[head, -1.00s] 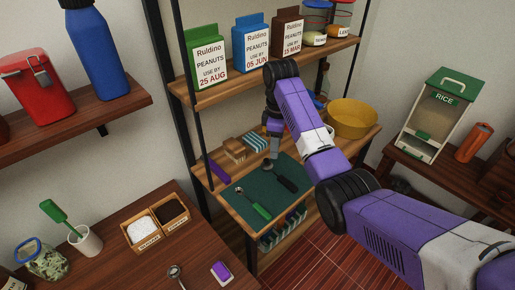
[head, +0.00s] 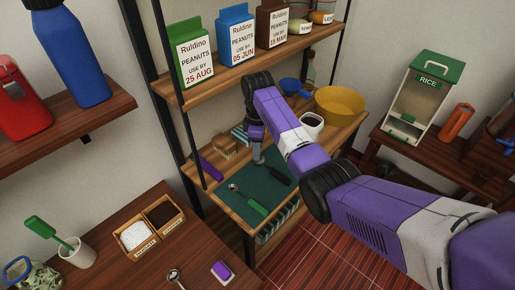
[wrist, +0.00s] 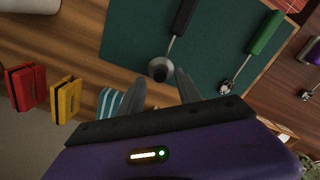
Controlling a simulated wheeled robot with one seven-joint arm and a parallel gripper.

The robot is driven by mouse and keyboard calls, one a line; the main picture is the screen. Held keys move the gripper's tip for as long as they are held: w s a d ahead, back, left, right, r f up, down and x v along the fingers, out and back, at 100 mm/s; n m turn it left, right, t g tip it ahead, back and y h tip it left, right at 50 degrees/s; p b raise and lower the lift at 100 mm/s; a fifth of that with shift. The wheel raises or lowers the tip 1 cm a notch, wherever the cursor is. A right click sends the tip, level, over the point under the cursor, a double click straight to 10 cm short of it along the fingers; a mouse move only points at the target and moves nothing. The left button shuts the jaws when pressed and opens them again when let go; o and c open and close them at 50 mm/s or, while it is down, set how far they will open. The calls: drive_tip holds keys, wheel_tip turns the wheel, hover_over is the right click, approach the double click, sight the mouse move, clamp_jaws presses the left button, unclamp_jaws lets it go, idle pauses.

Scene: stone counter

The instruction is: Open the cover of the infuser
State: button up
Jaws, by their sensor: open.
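A tool with a black handle and a rounded grey metal head, apparently the infuser (wrist: 160,68), lies on the dark green mat (wrist: 130,40). Its black handle (head: 280,176) points to the front right in the head view. My gripper (wrist: 160,84) is open and empty, with its fingertips on either side of the round head in the wrist view. In the head view my gripper (head: 257,152) is low over the back of the mat, close to the head. I cannot tell whether the fingers touch it, and its cover is not distinct.
A green-handled spoon-like tool (wrist: 250,50) lies beside it on the mat. A striped item (wrist: 109,103), a yellow item (wrist: 66,101) and a red item (wrist: 25,86) are near my gripper. A yellow bowl (head: 340,104) and a white mug (head: 311,125) stand behind. An upper shelf (head: 260,60) hangs above.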

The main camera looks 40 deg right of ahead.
drive_tip(key=shift+f, duration=0.5)
drive_tip(key=shift+c, duration=0.4)
clamp_jaws()
